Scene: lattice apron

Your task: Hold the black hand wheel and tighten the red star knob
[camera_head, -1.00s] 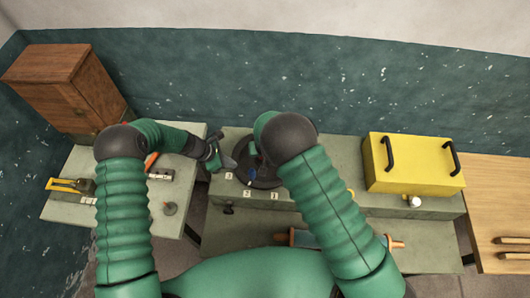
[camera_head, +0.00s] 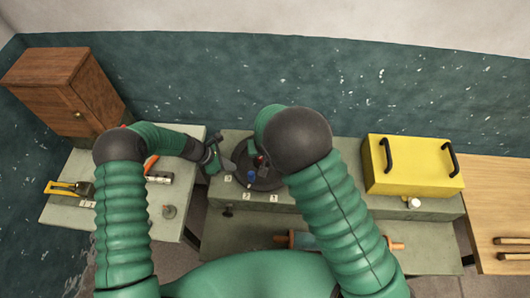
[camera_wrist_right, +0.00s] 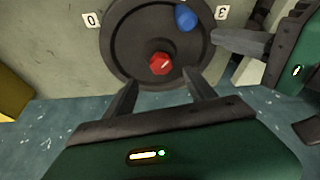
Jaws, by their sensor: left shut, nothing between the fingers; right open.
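The black hand wheel (camera_head: 240,179) lies on the grey-green bench, partly hidden by my right arm in the head view. The blue knob also shows in the head view (camera_head: 251,177). My right gripper (camera_wrist_right: 160,84) is open, its fingertips on either side of and just short of the red knob. My left gripper (camera_head: 230,164) is shut and empty, its tip (camera_wrist_right: 216,38) at the wheel's rim; contact is unclear.
Number labels (camera_wrist_right: 222,12) sit around the wheel. A yellow box (camera_head: 412,165) with black handles stands right on the bench. A wooden cabinet (camera_head: 62,85) and a yellow-handled tool (camera_head: 68,188) are at the left. An orange-ended roller (camera_head: 396,245) lies on the lower shelf.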

